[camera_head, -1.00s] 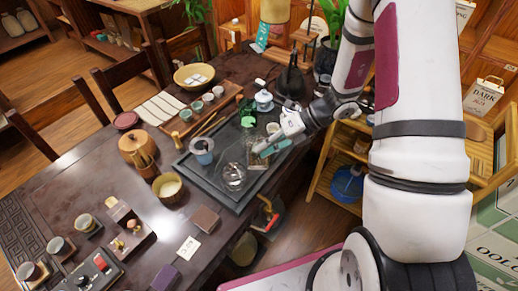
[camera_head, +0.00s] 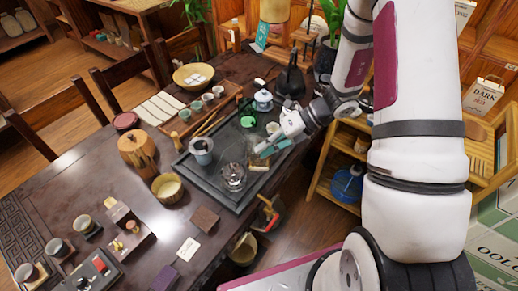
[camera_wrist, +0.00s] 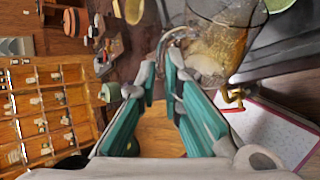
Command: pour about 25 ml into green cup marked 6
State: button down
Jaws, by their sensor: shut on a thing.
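My gripper (camera_wrist: 160,85) is shut on the curved handle of a clear glass pitcher (camera_wrist: 215,50) holding amber liquid with pale reflections in the wrist view. In the head view my gripper (camera_head: 270,149) is over the right side of the dark tea tray, with the pitcher (camera_head: 259,163) faint just in front of it. Several small cups (camera_head: 208,97) stand on a wooden tray at the back; some look greenish. No number 6 is readable, so I cannot tell which is the named cup.
The dark tea tray (camera_head: 215,190) bears a glass vessel (camera_head: 232,177), a grey cup-like vessel (camera_head: 201,150), a green object (camera_head: 247,121) and a lidded white bowl (camera_head: 263,100). A wooden canister (camera_head: 138,152) and bowl (camera_head: 167,188) stand left.

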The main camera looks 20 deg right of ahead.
aim_at(265, 166)
jog(key=s+n+t+p, duration=0.1)
jog(key=p, duration=0.1)
jog(key=s+a+n+t+h+p, duration=0.1)
jog(key=s+p, duration=0.1)
jog(key=s+f+n+t+p, duration=0.1)
jog(key=s+t+p, duration=0.1)
jog(key=shift+a+f+h, duration=0.1)
jog(key=shift+a+h, duration=0.2)
dwell(0.4)
dwell(1.0)
jog(key=shift+s+a+f+n+t+p, duration=0.25)
jog(key=shift+s+f+n+t+p, duration=0.25)
jog(key=shift+s+f+t+p, duration=0.25)
jog(key=shift+s+a+f+n+t+p, duration=0.25)
jog(key=shift+s+f+n+t+p, duration=0.3)
jog(key=shift+t, duration=0.3)
jog(key=shift+s+a+f+n+t+p, duration=0.25)
jog(key=shift+s+f+n+t+p, duration=0.25)
jog(key=shift+s+f+t, duration=0.25)
